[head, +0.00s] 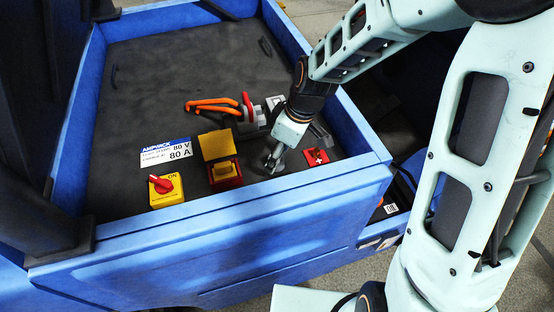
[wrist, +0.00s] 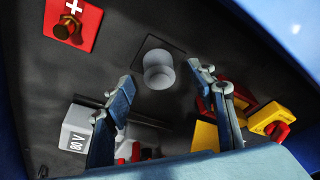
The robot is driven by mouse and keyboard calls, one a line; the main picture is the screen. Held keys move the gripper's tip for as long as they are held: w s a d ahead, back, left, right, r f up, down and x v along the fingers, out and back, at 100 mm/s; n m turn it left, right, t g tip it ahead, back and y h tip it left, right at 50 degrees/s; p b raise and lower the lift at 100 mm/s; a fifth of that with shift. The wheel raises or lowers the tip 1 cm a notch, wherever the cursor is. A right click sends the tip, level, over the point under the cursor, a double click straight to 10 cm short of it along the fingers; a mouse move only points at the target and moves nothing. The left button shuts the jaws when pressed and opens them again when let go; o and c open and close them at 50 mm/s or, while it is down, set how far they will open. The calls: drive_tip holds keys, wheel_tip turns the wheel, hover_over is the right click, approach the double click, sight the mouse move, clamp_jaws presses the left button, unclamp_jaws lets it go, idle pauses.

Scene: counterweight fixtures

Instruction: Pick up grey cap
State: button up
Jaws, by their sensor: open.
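The grey cap (wrist: 158,70) is a short round light-grey cylinder on the dark surface, in the upper middle of the wrist view. A thin square outline shows around it. My gripper (wrist: 161,76) is open, with one blue-grey finger on each side of the cap's line and the cap showing between and just beyond the tips. No contact is visible. In the head view my gripper (head: 274,158) points down near the front wall of the blue tray; there I cannot clearly tell the cap from the fingers.
A red plus terminal (head: 316,157) lies right of my gripper. A red box with a raised yellow lid (head: 216,145) and a yellow switch with a red knob (head: 166,190) stand to the left. An orange-handled connector (head: 213,106) is behind. Blue walls (head: 350,166) edge the tray.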

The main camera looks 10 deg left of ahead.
drive_tip(key=shift+x, duration=0.95)
drive_tip(key=c, duration=0.8)
drive_tip(key=shift+r, duration=0.1)
wheel_tip(320, 180, up, 10)
drive_tip(key=shift+f, duration=0.1)
